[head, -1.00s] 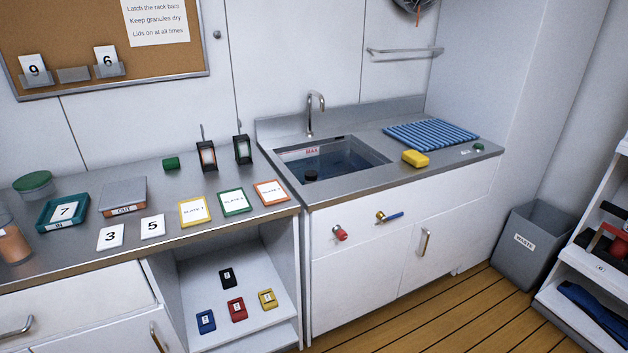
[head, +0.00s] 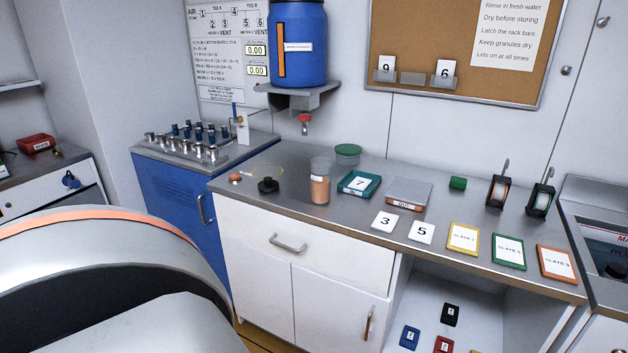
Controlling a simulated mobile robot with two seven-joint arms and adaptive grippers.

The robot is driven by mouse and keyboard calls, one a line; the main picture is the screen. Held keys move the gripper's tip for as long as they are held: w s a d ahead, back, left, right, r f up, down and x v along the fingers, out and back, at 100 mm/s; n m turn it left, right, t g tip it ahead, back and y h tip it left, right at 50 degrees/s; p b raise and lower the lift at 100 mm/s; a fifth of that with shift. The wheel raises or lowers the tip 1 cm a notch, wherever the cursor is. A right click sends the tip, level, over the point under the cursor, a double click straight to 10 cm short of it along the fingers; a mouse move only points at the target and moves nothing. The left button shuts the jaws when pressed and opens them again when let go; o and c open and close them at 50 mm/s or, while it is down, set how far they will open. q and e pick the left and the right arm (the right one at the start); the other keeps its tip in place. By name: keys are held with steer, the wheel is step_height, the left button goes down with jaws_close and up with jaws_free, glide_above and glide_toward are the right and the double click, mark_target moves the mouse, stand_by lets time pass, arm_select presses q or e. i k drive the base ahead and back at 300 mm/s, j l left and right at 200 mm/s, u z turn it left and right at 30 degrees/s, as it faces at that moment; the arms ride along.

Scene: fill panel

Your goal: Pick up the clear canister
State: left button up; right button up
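Neither of my grippers shows in the head view.
Left of the canister lie a black knob-like piece (head: 268,186) and a thin yellowish ring (head: 267,171). The teal tray (head: 359,183) and a grey scale-like box (head: 409,193) stand to its right. A blue barrel (head: 299,50) with a red tap (head: 305,120) hangs above.

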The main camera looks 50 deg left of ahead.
mark_target(321, 167)
steer(key=u, duration=1.55)
